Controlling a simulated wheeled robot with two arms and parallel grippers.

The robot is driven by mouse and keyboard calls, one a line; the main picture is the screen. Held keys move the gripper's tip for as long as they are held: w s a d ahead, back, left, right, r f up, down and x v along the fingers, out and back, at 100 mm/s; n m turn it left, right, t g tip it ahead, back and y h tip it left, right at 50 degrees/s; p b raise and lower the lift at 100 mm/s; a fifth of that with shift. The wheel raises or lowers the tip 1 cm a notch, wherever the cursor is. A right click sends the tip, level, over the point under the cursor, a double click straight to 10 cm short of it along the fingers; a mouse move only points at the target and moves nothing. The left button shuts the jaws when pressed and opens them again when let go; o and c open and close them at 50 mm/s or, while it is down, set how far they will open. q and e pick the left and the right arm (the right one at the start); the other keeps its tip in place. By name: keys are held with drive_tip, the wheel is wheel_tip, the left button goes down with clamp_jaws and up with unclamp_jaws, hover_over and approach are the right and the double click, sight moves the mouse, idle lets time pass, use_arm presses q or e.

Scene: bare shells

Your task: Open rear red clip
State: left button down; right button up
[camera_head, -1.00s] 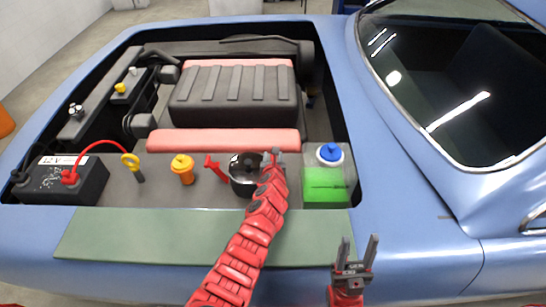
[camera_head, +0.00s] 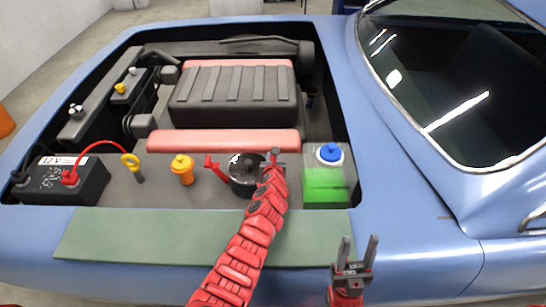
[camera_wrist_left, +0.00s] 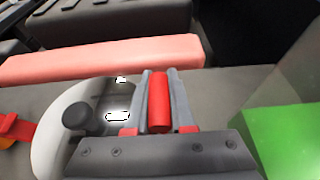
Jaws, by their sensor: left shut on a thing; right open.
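A black round canister (camera_head: 240,176) with a glossy lid stands in the front of the engine bay; its lid and dark knob (camera_wrist_left: 78,118) show in the left wrist view. One red clip (camera_head: 216,167) sticks out from its left side, tilted up. On the right side, my left gripper (camera_head: 274,155) is shut on another red clip (camera_wrist_left: 160,100), which stands upright between the fingers. My right gripper (camera_head: 354,254) is open and empty over the car's front right side.
A green fluid tank (camera_head: 325,185) with a blue cap stands close to the right of my left gripper. An orange cap (camera_head: 182,168), a yellow-ring dipstick (camera_head: 131,162) and a battery (camera_head: 62,181) are to the left. The pink bar (camera_head: 222,141) lies behind.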

idle(0.7)
use_arm(q)
drive_tip(key=shift+d+f+m+y+b, duration=0.2)
drive_tip(key=shift+d+m+y+b, duration=0.5)
drive_tip(key=shift+d+m+b, duration=0.4)
drive_tip(key=shift+d, duration=0.1)
drive_tip(key=c, duration=0.8)
unclamp_jaws()
drive_tip(key=shift+r+p, duration=0.1)
drive_tip(key=shift+p, duration=0.2)
